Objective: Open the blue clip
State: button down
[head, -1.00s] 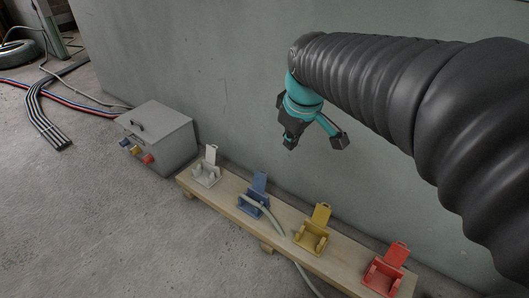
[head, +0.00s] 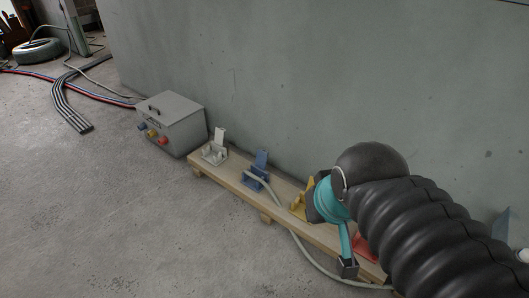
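The blue clip (head: 258,170) is on the wooden board, second from the left, with its flap standing upright, so it looks open. A grey conduit (head: 282,212) starts at the blue clip, drops over the board's front edge and runs along the floor to the right. Whether it lies inside the clip's cradle is too small to tell. My gripper (head: 347,266) is at the right, in front of the yellow and red clips, well apart from the blue clip. One teal finger with a dark tip points down; the other finger is hidden.
The wooden board (head: 232,182) also carries a white clip (head: 216,148), a yellow clip (head: 299,207) and a red clip (head: 366,246), the last two partly hidden by my arm. A grey box (head: 172,121) stands left of the board. The floor in front is clear.

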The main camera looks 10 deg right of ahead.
aim_at(260, 160)
jog(key=u, duration=0.6)
jog(key=i, duration=1.3)
jog(key=z, duration=0.7)
